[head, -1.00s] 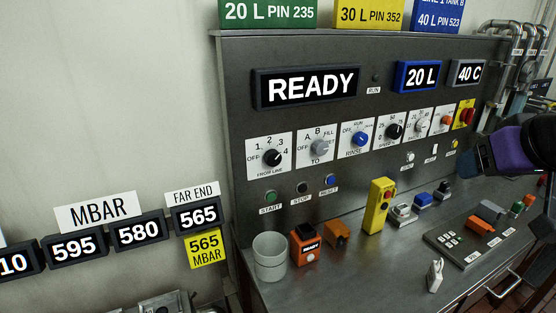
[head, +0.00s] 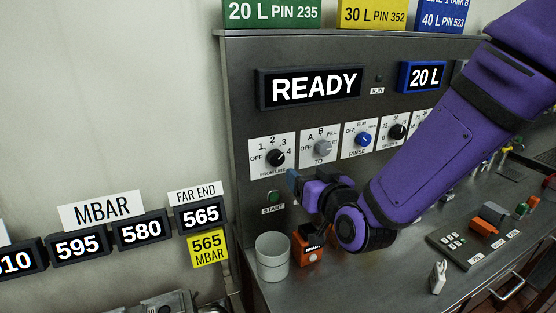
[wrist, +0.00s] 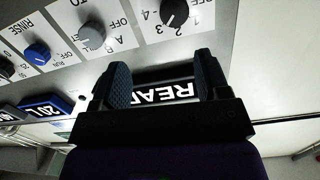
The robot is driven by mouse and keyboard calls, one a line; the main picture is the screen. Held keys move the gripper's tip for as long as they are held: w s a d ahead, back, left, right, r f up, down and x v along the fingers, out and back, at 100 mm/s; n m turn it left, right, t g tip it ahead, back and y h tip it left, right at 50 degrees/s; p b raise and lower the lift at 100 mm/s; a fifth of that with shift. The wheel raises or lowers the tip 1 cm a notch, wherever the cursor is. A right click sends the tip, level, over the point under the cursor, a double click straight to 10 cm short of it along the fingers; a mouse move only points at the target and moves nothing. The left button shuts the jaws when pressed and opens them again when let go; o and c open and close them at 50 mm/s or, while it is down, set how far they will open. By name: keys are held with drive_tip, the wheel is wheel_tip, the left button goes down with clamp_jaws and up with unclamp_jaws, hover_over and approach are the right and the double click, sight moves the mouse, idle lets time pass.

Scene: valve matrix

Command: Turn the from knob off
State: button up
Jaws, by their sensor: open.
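The from knob (head: 275,157) is a black dial on a white plate marked FROM LINE, with OFF at its left and numbers 1 to 4 around it. I cannot read its pointer surely. It also shows at the top of the wrist view (wrist: 175,12), where the panel appears upside down. My gripper (head: 294,182) is in front of the panel, just below and right of this knob in the head view. In the wrist view its two dark fingers (wrist: 160,72) are apart with nothing held between them, and the knob lies beyond the fingertips.
The grey TO knob (head: 323,147) and blue RINSE knob (head: 363,139) sit to the right. The green START button (head: 272,197) is below. A grey cup (head: 272,256) and an orange box (head: 307,250) stand on the bench under my arm. The READY display (head: 314,86) is above.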

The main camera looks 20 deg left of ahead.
sight(278, 159)
drive_tip(key=shift+t+y, duration=0.3)
drive_tip(key=x, duration=0.3)
drive_tip(key=s+a+x, duration=0.1)
drive_tip(key=x, duration=0.3)
drive_tip(key=f+x, duration=0.1)
drive_tip(key=x, duration=0.3)
drive_tip(key=shift+s+a, duration=0.15)
drive_tip(key=shift+a, duration=0.25)
drive_tip(key=shift+c, duration=0.2)
drive_tip(key=c, duration=0.9)
